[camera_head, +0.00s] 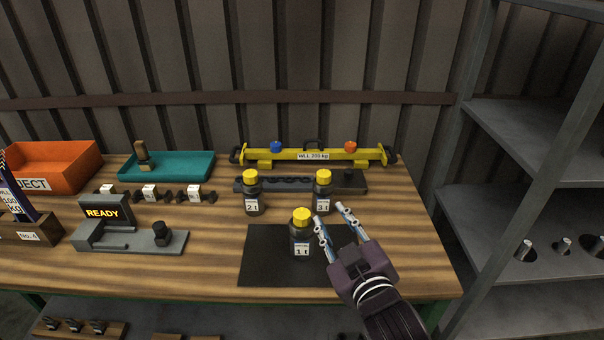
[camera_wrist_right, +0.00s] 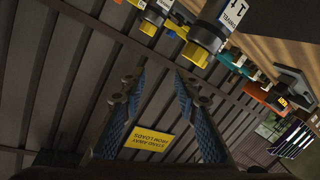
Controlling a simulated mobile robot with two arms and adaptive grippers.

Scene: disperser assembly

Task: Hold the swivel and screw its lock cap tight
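A dark swivel labelled 1 t (camera_head: 301,239) stands upright on the black mat (camera_head: 262,272), with a yellow lock cap (camera_head: 302,216) on top. Both show in the right wrist view, the swivel (camera_wrist_right: 233,12) and its yellow cap (camera_wrist_right: 205,42), at the upper right. Two similar yellow-capped swivels, 2 t (camera_head: 252,198) and 3 t (camera_head: 322,198), stand behind it. My right gripper (camera_head: 331,214) is open and empty, just right of the 1 t swivel; its fingers (camera_wrist_right: 158,80) show nothing between them. I cannot tell how tight the cap is. My left gripper is not in view.
Behind the swivels are a dark rack (camera_head: 290,185) and a yellow lifting beam (camera_head: 280,154). To the left are a grey fixture with a READY display (camera_head: 103,213), a teal tray (camera_head: 190,165) and an orange bin (camera_head: 65,160). Bench wood is clear between fixture and mat.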

